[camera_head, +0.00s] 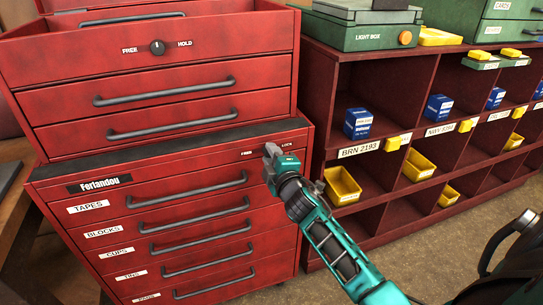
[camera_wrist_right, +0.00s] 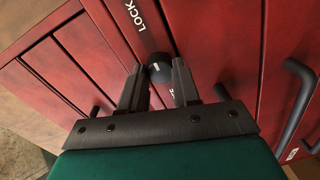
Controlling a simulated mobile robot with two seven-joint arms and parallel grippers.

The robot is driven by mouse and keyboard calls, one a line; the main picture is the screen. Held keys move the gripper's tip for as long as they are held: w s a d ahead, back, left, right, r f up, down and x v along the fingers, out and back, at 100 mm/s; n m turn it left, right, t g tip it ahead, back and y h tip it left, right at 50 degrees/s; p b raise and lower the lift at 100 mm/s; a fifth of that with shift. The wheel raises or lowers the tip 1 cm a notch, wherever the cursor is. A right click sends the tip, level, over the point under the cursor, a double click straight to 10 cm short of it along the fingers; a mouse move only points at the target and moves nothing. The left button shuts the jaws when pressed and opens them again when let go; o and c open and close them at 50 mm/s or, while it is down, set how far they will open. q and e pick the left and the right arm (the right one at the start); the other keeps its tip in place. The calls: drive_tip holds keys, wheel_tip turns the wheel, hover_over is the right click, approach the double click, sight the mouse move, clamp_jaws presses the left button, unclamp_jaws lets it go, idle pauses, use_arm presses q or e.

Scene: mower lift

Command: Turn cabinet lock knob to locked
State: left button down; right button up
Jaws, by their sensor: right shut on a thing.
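The red lower cabinet (camera_head: 200,220) has several labelled drawers and a strip marked FREE and LOCK near its top right. My right gripper (camera_head: 272,152) is at that strip, in front of the cabinet face. In the right wrist view, the dark round lock knob (camera_wrist_right: 161,72) sits between the two fingers of my right gripper (camera_wrist_right: 158,75), which is shut on it. The word LOCK shows above the knob there; the other label is mostly hidden by a finger. The knob's setting is hard to tell. In the head view the gripper hides the knob. My left gripper is out of view.
A red upper chest (camera_head: 165,85) with its own FREE/HOLD knob (camera_head: 157,47) stands on the cabinet. Bar handles (camera_head: 187,190) stick out from the drawers. A red shelf unit (camera_head: 325,85) with yellow bins (camera_head: 342,185) and blue boxes (camera_head: 358,123) stands at right.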

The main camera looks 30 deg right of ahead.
idle(0.4)
drive_tip(key=o, duration=1.1)
drive_tip(key=shift+c, duration=0.2)
drive_tip(key=shift+s, duration=0.1)
drive_tip(key=v, duration=1.2)
drive_tip(key=shift+s, duration=0.4)
drive_tip(key=shift+a, duration=0.1)
drive_tip(key=s+a+f+m+g+y+p, duration=0.2)
drive_tip(key=s+a+f+m+g+y, duration=0.4)
drive_tip(key=s+a+f+m, duration=0.4)
drive_tip(key=s+a+f, duration=0.3)
drive_tip(key=a+f, duration=0.1)
drive_tip(key=f, duration=0.1)
drive_tip(key=shift+f, duration=0.2)
